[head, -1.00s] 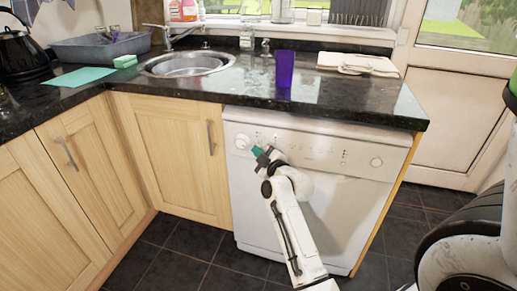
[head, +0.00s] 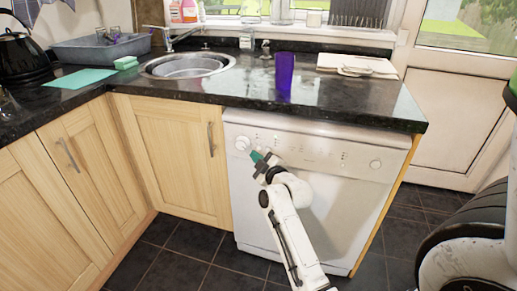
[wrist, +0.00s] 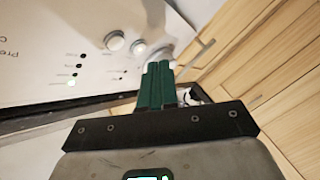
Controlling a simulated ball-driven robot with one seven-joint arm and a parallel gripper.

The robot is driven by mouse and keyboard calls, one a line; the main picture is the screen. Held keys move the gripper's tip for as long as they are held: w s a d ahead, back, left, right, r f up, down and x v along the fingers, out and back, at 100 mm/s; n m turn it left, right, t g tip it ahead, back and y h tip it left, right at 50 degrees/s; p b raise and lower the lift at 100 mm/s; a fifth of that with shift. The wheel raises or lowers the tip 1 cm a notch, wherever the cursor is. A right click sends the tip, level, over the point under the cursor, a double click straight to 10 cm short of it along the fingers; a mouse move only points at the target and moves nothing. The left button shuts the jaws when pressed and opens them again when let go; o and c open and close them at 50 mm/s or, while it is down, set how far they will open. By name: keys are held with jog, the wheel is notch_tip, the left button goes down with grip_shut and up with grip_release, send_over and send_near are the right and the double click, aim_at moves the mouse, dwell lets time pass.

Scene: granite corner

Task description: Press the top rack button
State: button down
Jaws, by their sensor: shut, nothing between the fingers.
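The white dishwasher (head: 330,200) under the counter has a control panel (head: 320,153) along its top. The panel also shows in the wrist view (wrist: 40,60), with two small round buttons, a nearer one (wrist: 115,40) and another (wrist: 138,47) beside it. I cannot read which is the top rack button. My gripper (head: 255,156) is in front of the panel's left part, just right of and below the round dial (head: 242,142). Its green fingers (wrist: 158,70) are shut and empty. Whether their tips touch the panel cannot be told; they hide part of it.
A black counter (head: 225,90) overhangs the dishwasher and carries a purple cup (head: 284,75) and a sink (head: 187,65). Wooden cabinet doors (head: 170,155) stand to the left. Dark floor tiles lie below.

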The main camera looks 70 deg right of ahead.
jog(key=a+p, duration=0.4)
jog(key=a, duration=0.1)
jog(key=shift+s+a, duration=0.15)
jog(key=shift+s, duration=0.05)
dwell(1.0)
